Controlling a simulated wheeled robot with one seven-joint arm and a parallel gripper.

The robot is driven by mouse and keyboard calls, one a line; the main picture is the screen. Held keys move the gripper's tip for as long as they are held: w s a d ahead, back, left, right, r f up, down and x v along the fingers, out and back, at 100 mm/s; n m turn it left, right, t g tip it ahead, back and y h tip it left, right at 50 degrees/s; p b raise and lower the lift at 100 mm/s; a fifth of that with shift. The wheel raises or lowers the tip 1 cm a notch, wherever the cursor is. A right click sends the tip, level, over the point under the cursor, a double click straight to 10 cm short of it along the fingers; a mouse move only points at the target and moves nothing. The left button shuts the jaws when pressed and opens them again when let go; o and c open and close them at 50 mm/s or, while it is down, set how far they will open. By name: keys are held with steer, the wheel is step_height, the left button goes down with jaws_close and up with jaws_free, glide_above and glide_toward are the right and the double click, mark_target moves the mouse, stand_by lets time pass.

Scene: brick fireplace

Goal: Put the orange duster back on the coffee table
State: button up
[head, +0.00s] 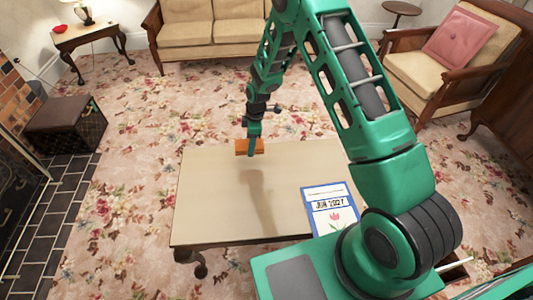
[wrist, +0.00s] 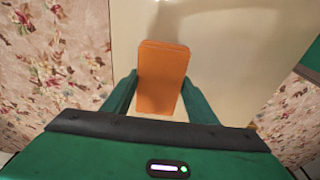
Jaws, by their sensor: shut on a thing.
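The orange duster (head: 243,147) is a small orange block held in my gripper (head: 252,148). In the wrist view the duster (wrist: 162,75) sits between the two green fingers (wrist: 158,92), which are shut on it. The coffee table (head: 220,207) has a pale beige top and dark wooden legs. In the head view the duster shows over the far part of the tabletop, near its back edge. The arm casts a shadow on the top. I cannot tell whether the duster touches the table or hangs above it.
A calendar (head: 328,208) with a tulip lies on the right part of the table. The left and middle of the top are clear. A sofa (head: 210,30), an armchair (head: 440,65), a side table (head: 88,35) and a dark box (head: 66,124) stand around the floral carpet.

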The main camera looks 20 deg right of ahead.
glide_above(267, 156)
steer(key=f, duration=0.5)
steer(key=shift+d+f, duration=0.15)
steer(key=shift+d, duration=0.2)
steer(key=shift+f, duration=1.95)
steer(key=o, duration=0.9)
steer(key=shift+f, duration=0.1)
